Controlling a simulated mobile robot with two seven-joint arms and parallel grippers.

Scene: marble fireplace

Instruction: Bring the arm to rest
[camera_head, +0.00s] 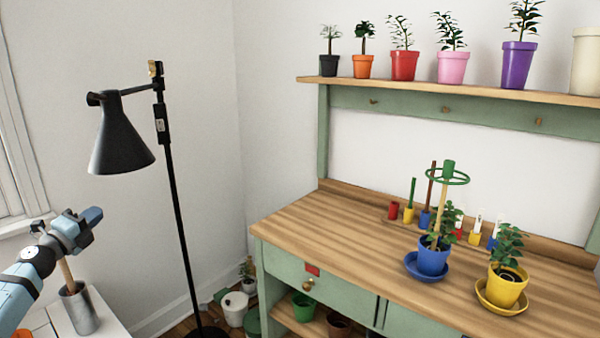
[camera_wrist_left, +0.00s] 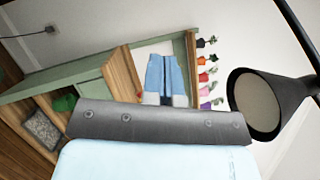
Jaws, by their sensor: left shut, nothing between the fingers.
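My left arm (camera_head: 30,272) comes in from the left edge in the head view, light blue and grey. My left gripper (camera_head: 82,228) is at its end, shut and empty. It is held up above a white surface at the lower left, apart from the bench and from the lamp. The left wrist view shows the scene turned on its side, with a grey and pale blue part of my own arm across the bottom. My right gripper is not in view.
A black floor lamp (camera_head: 122,145) stands right of my gripper. A metal cylinder (camera_head: 78,308) with a wooden handle is below it. The wooden bench (camera_head: 330,235) holds a blue pot (camera_head: 432,260) and yellow pot (camera_head: 507,288). A shelf (camera_head: 450,90) bears several potted plants.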

